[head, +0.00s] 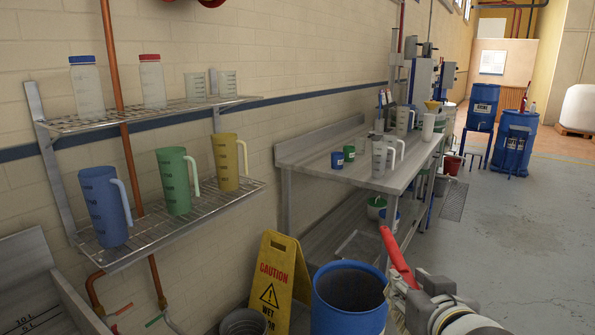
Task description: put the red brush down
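The red brush (397,256) is in the lower middle right of the head view. Its long red handle points up and to the left, tilted, in front of the steel table's near end. My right gripper (413,286) comes in from the bottom right and appears shut on the lower end of the brush. The gripped part and the brush's lower end are mostly hidden by the gripper. My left gripper is out of view.
A blue open drum (350,300) stands just left of my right gripper, beside a yellow caution sign (278,280). The steel table (345,172) holds jugs and cups, with clear surface at its near end. Wall shelves (165,222) hold several jugs. Grey floor (530,230) is open at right.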

